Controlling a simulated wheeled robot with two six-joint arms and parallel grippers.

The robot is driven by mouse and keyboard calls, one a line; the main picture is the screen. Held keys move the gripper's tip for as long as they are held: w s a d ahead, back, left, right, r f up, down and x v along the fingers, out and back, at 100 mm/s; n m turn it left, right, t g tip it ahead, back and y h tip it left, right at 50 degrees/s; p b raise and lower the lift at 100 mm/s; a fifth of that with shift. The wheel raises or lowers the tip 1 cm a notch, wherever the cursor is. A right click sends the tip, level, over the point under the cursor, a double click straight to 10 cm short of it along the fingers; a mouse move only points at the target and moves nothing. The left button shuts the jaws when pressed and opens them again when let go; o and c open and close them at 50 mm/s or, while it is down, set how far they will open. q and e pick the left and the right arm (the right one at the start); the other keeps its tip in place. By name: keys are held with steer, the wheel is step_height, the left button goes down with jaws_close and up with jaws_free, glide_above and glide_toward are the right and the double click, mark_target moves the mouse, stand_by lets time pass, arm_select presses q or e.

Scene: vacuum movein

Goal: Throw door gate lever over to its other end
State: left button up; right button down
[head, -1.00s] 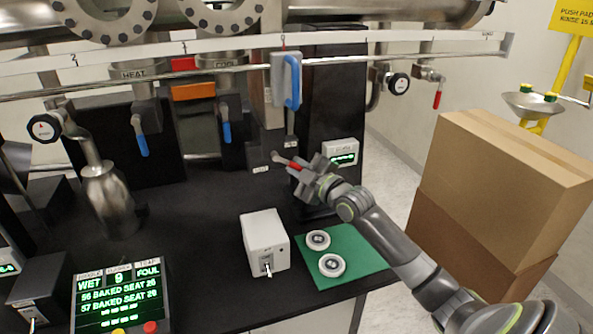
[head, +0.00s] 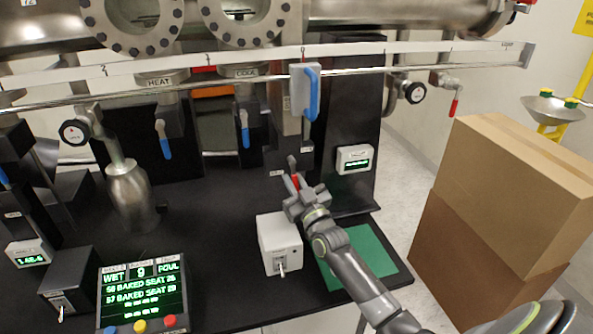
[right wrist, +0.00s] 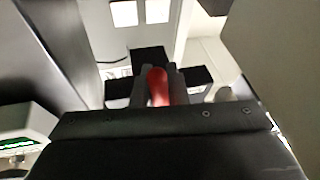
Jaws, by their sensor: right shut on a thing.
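A lever with a red handle (head: 295,182) and a grey metal end stands by the foot of the dark column, near a small white label. I take it for the door gate lever; its label is too small to read. My right gripper (head: 300,192) is shut on the red handle, reaching in from the lower right. In the right wrist view the red handle (right wrist: 158,88) sits between the two dark fingers (right wrist: 158,82). The gripper hides part of the lever in the head view. My left gripper is not in view.
A white switch box (head: 279,243) stands just below my right gripper, beside a green mat (head: 372,252). A white display (head: 354,159) is on the column to the right. A blue-handled block (head: 304,92) hangs above on the rail. Stacked cardboard boxes (head: 505,185) stand at right.

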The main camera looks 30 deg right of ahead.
steer(key=shift+a+m+h, duration=0.25)
steer(key=shift+m+h, duration=0.15)
steer(key=shift+m, duration=0.2)
steer(key=shift+p, duration=0.3)
steer(key=c, duration=1.4)
jaws_free()
steer(key=shift+c, duration=0.2)
steer(key=s, duration=1.3)
steer(key=shift+a+f, duration=0.2)
steer(key=shift+f, duration=0.05)
